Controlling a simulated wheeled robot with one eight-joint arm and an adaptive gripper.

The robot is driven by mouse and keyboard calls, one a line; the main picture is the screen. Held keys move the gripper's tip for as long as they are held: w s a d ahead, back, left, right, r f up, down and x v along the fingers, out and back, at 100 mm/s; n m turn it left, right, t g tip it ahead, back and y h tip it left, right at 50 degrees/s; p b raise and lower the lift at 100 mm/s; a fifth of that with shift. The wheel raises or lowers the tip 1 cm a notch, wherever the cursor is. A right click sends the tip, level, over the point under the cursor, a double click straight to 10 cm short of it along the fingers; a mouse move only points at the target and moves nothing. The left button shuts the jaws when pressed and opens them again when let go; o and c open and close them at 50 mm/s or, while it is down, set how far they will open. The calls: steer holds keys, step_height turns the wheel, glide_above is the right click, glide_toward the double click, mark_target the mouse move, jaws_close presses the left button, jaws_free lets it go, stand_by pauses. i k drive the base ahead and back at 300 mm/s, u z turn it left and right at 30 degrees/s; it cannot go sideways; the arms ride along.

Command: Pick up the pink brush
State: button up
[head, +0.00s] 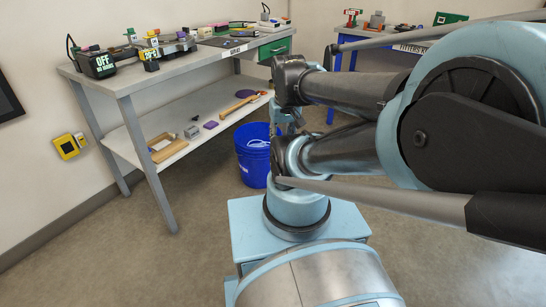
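I cannot make out a pink brush in the head view. Several small items on the grey workbench (190,66) and its lower shelf are too small to identify for sure. A long wooden-looking item (238,106) lies on the lower shelf, with a small purple piece (211,125) to its left. My arm fills the right and centre of the view and hides part of the floor and the second table. My gripper is not visible, so its state and anything in it are hidden.
A black box marked OFF (99,63) is on the bench's left end. A blue-legged table (352,40) stands at the back right. A yellow box (67,146) is on the left wall. Floor at lower left is clear.

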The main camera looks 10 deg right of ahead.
mark_target(224, 26)
steer(key=z, duration=0.1)
steer(key=i, duration=1)
steer(key=u, duration=0.1)
